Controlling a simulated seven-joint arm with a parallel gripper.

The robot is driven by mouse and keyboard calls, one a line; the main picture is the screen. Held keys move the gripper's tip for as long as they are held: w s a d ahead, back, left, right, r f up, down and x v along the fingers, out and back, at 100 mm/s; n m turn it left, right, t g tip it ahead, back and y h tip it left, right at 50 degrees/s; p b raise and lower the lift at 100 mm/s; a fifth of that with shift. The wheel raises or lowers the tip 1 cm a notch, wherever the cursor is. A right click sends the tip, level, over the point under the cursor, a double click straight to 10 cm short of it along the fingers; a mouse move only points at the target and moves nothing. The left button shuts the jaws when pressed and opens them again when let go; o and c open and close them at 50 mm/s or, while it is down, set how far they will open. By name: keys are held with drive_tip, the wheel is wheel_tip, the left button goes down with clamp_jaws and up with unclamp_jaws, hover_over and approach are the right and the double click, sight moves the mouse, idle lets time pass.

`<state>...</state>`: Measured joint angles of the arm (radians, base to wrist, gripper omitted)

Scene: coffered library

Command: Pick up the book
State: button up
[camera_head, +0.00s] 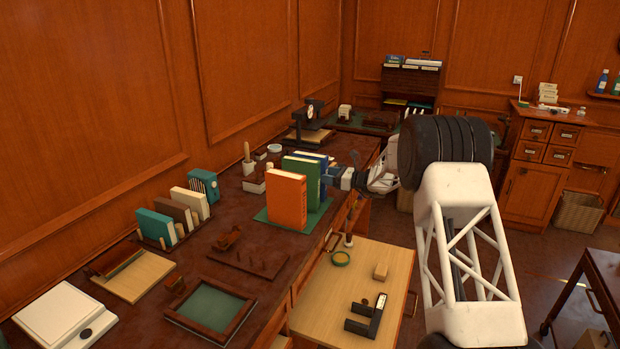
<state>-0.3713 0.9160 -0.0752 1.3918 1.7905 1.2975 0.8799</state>
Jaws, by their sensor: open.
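An orange book (287,201) stands upright on a green mat (263,216) near the right edge of the long desk. A green book (312,181) and a blue book (318,158) stand upright just behind it. My gripper (334,176) is at the right side of the green and blue books, small in view. It is open, with no book seen lifted. I cannot tell whether its fingers touch a book, and their far parts are hidden. More books, teal, brown and cream (190,203), stand in a rack at the left.
A lower light-wood table (345,283) with small items stands at right. A wall closes the left side.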

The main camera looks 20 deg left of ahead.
drive_tip(key=shift+a, duration=1.8)
drive_tip(key=shift+r, duration=0.1)
clamp_jaws()
